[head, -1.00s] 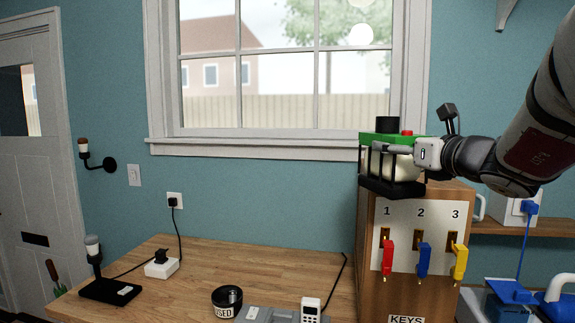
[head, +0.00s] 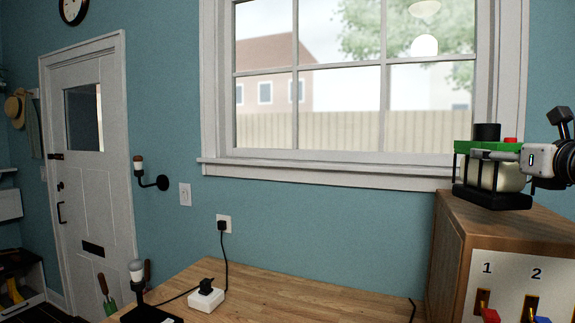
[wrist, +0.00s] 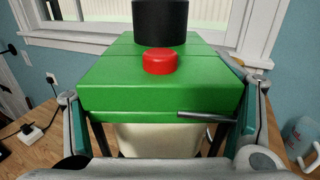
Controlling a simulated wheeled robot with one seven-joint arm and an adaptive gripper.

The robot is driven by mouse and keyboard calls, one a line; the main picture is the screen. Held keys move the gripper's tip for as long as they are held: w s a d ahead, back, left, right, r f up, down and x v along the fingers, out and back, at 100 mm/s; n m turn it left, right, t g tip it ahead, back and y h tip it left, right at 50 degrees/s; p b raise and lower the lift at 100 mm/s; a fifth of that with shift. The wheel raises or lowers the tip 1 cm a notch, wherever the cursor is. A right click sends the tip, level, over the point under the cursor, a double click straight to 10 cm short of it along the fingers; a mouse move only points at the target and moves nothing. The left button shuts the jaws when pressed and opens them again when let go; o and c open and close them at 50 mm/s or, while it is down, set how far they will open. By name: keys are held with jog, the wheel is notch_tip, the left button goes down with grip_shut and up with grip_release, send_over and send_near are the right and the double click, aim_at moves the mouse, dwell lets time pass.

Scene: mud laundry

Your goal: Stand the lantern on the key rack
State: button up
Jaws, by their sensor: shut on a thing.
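The lantern (head: 492,176) has a green top, a black cap, a red button, a pale body and a black base. It is upright, with its base at the top of the wooden key rack (head: 452,240); whether the base bears fully on it I cannot tell. My gripper (head: 497,154) is shut on the lantern from the right, just below its green top. In the wrist view the green top (wrist: 160,85) fills the middle, with my fingers on both sides. The rack's front shows number labels and key hooks, cut off at the lower right.
A wooden counter (head: 260,284) lies left of the rack, with a white plug block (head: 206,297) and a black-based lamp (head: 139,290) on it. A window (head: 345,90) is behind. A white door (head: 95,170) stands at the far left.

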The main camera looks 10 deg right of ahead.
jog(key=d+f+p, duration=0.1)
jog(key=d+f, duration=0.3)
jog(key=d, duration=0.4)
jog(key=shift+d, duration=0.35)
jog(key=shift+w+f, duration=0.1)
jog(key=shift+f, duration=0.1)
jog(key=o, duration=1.8)
jog(key=shift+f, duration=0.1)
jog(key=s+a, duration=0.2)
jog(key=s, duration=1)
jog(key=shift+w, duration=0.1)
